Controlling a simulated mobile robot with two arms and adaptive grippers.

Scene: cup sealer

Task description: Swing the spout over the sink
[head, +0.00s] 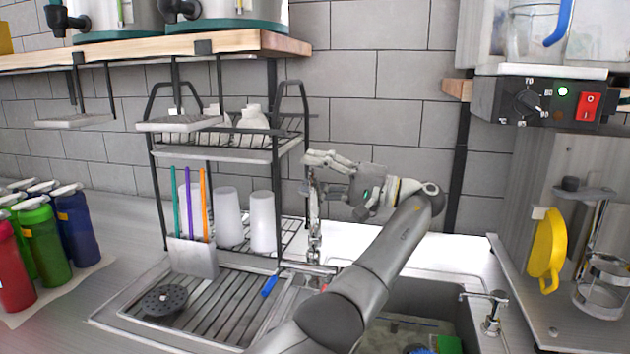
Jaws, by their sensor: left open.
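A tall chrome faucet (314,232) stands behind the sink, between the dish rack and my left arm. A chrome horizontal piece (308,268) at its lower end runs left to right; which part is the spout is hard to tell. The sink basin (415,297) lies to the right of it, partly hidden by my arm. My left gripper (311,174) is open at the faucet's top, fingers pointing left. The faucet's top shows close to the fingers, but I cannot tell whether they touch. My right gripper is not in view.
A black dish rack (215,154) with white cups stands close left of the gripper. A ridged drainboard (232,305) lies below it. A small chrome tap (491,314) stands at the sink's right. Colored bottles (40,240) stand far left. A wooden shelf (240,41) hangs above.

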